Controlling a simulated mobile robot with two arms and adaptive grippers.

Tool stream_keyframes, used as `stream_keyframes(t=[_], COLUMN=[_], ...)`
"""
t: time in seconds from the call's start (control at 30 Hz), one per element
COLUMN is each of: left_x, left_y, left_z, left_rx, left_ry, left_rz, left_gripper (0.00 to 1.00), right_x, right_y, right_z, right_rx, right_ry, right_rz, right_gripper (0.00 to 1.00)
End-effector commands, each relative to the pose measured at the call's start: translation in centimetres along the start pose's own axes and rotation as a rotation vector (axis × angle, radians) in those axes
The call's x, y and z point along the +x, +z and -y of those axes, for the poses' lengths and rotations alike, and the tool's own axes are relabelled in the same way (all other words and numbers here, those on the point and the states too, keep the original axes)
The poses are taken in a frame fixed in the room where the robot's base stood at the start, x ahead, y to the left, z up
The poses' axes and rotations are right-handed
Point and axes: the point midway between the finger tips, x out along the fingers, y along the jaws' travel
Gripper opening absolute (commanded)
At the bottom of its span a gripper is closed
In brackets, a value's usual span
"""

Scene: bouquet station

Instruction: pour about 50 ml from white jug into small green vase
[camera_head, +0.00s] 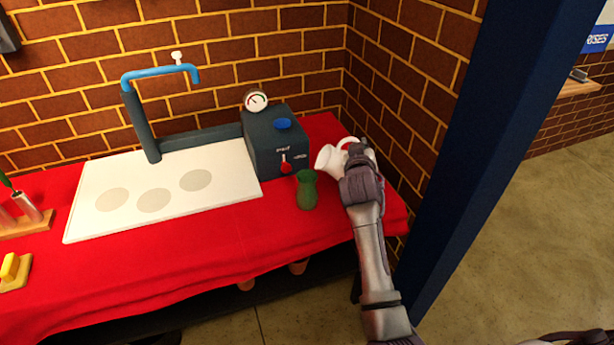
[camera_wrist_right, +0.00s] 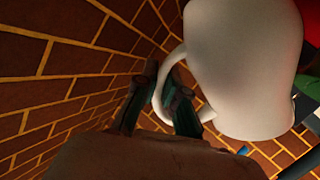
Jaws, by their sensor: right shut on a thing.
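The white jug (camera_head: 327,158) is at the right end of the red-covered table, just right of and behind the small green vase. The small green vase (camera_head: 307,190) stands upright on the red cloth. Any liquid cannot be seen. My left gripper is not in view.
A dark box with a gauge and red knob (camera_head: 277,142) stands behind the vase. A white board (camera_head: 160,190) with grey discs lies left, under a blue tap (camera_head: 160,75). A brick wall and a blue post (camera_head: 470,170) are close on the right.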

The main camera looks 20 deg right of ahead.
Motion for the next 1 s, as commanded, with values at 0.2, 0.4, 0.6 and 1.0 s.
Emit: stream_keyframes(t=[0.2, 0.4, 0.6, 1.0], left_x=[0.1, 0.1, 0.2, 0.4], left_y=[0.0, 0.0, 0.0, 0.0], left_z=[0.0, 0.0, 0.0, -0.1], left_rx=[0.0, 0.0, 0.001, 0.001], left_ry=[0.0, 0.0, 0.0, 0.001], left_rz=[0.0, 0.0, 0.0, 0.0], left_gripper=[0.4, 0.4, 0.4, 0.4], right_x=[-0.1, -0.2, -0.2, -0.4], right_y=[-0.5, -0.8, -1.0, -1.5], right_z=[0.0, 0.0, 0.1, 0.2], right_rx=[-0.018, -0.039, -0.06, -0.101], right_ry=[0.006, 0.012, 0.017, 0.028], right_rz=[-0.009, -0.012, -0.015, -0.021], right_gripper=[0.0, 0.0, 0.0, 0.0])
